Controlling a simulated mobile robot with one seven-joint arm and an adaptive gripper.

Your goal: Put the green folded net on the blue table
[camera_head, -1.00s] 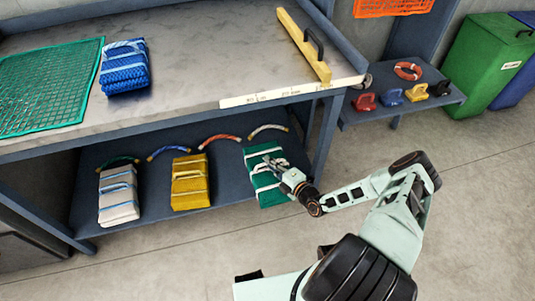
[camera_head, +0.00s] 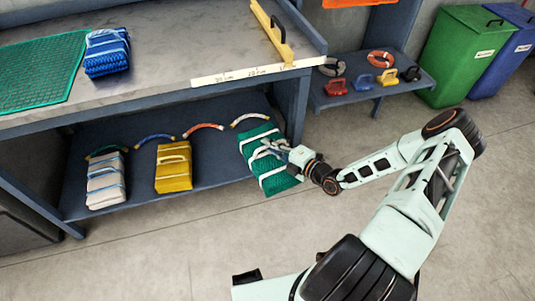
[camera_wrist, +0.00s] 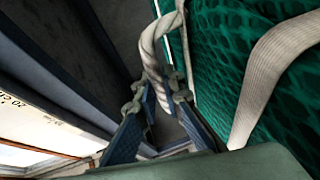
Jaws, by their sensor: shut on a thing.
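The green folded net (camera_head: 268,168), bound with white straps, is at the right end of the lower shelf in the head view, tilted. My gripper (camera_head: 268,148) reaches it from the right. In the wrist view my gripper (camera_wrist: 157,95) is shut on the net's white rope handle (camera_wrist: 152,45), with the green mesh (camera_wrist: 225,50) to the right. Whether the net's underside touches the shelf cannot be told. The large table (camera_head: 180,45) has a blue-grey frame and a grey stone-like top, above the shelf.
A blue folded net (camera_head: 107,52) and a green mesh sheet (camera_head: 40,72) lie on the tabletop. White (camera_head: 105,180) and yellow (camera_head: 173,167) folded nets stand on the lower shelf (camera_head: 140,205). A yellow bar (camera_head: 272,32) lies at the top's right. The top's middle is clear.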

